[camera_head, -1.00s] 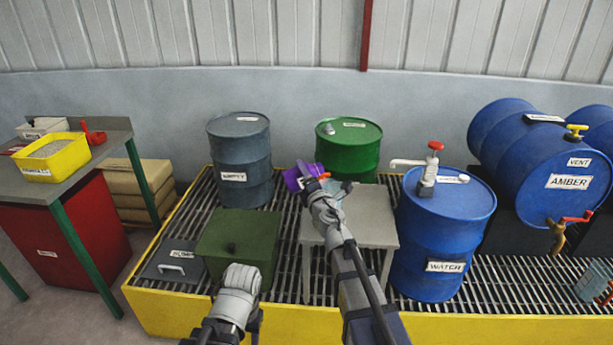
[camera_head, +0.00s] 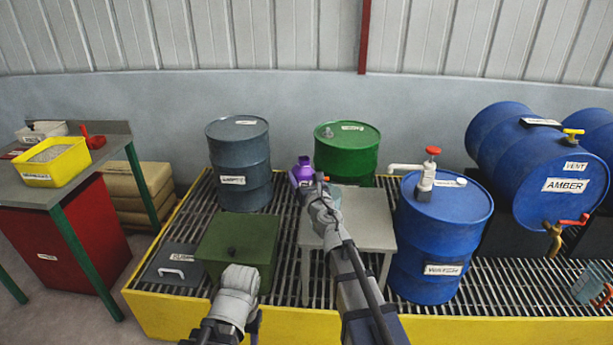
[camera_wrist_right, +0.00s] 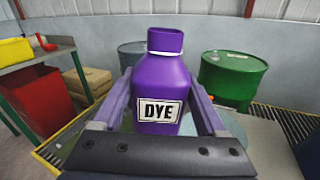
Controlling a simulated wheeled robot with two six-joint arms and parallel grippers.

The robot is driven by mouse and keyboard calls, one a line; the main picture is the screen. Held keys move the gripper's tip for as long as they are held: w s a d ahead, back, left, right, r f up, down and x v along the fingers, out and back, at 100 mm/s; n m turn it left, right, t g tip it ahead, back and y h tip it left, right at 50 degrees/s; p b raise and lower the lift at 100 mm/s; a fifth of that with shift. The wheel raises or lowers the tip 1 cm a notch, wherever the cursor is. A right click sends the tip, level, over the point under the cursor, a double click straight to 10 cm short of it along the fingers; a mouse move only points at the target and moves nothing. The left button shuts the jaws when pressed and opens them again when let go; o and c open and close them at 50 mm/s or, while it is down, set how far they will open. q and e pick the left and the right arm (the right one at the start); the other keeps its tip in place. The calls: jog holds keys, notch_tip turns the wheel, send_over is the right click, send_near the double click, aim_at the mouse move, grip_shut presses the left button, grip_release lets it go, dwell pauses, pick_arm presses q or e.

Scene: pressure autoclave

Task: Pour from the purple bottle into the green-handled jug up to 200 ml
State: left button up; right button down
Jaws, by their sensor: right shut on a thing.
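The purple bottle (camera_head: 303,171), labelled DYE in the right wrist view (camera_wrist_right: 160,85), stands about upright between the fingers of my right gripper (camera_head: 313,180). The gripper is shut on it. The bottle is above the left rear part of the small grey table. A clear, greyish vessel (camera_head: 336,194) shows in part on this table behind my right wrist; its rim also shows behind the bottle in the wrist view (camera_wrist_right: 228,124). I cannot make out its handle, its marks or its level. My left arm is low in the head view; its gripper fingers do not show.
The small grey table (camera_head: 372,215) stands on a yellow-edged grating. A green drum (camera_head: 347,155) is behind, a grey drum (camera_head: 240,165) left, and a blue pump drum (camera_head: 440,240) close on the right.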

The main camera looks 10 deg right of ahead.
aim_at(302, 169)
jog(key=shift+a+n, duration=0.2)
jog(key=shift+n, duration=0.1)
jog(key=shift+r, duration=0.1)
notch_tip(302, 169, up, 3)
jog(key=p, duration=0.3)
dwell(0.4)
